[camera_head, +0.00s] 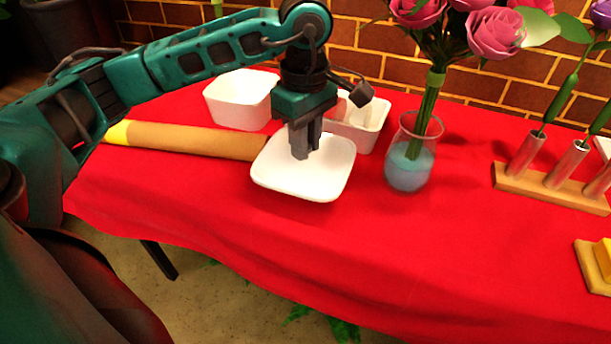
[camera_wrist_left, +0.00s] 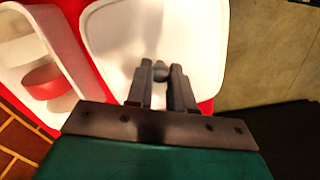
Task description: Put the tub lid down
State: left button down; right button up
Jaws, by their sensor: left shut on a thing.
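The white tub lid (camera_head: 328,181) is a shallow rounded square in the middle of the red table, near its front edge. My left gripper (camera_head: 304,150) is over it, pointing down, shut on the lid's knob. In the left wrist view the lid (camera_wrist_left: 184,33) fills the upper middle, and the fingers of the left gripper (camera_wrist_left: 164,82) close around the small grey knob (camera_wrist_left: 161,70). I cannot tell whether the lid touches the cloth. An open white tub (camera_head: 372,136) stands just behind the lid; it also shows in the left wrist view (camera_wrist_left: 42,40). My right gripper is not in view.
Another white tub (camera_head: 238,100) stands behind left. A brown paper roll (camera_head: 190,138) lies left of the lid. A glass vase (camera_head: 410,166) with pink roses stands close to the right. A wooden rack (camera_head: 548,189) with metal tubes is further right. The front middle cloth is clear.

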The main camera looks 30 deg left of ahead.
aim_at(306, 170)
pick_arm(q)
notch_tip(306, 170, down, 7)
jog(key=shift+f+b, duration=0.2)
jog(key=shift+b, duration=0.35)
jog(key=shift+f, duration=0.1)
jog(key=c, duration=1)
grip_release()
jog(key=shift+r, duration=0.25)
notch_tip(306, 170, up, 12)
jog(key=shift+f+p, duration=0.1)
jog(key=shift+p, duration=1.05)
jog(key=shift+s+f, duration=0.1)
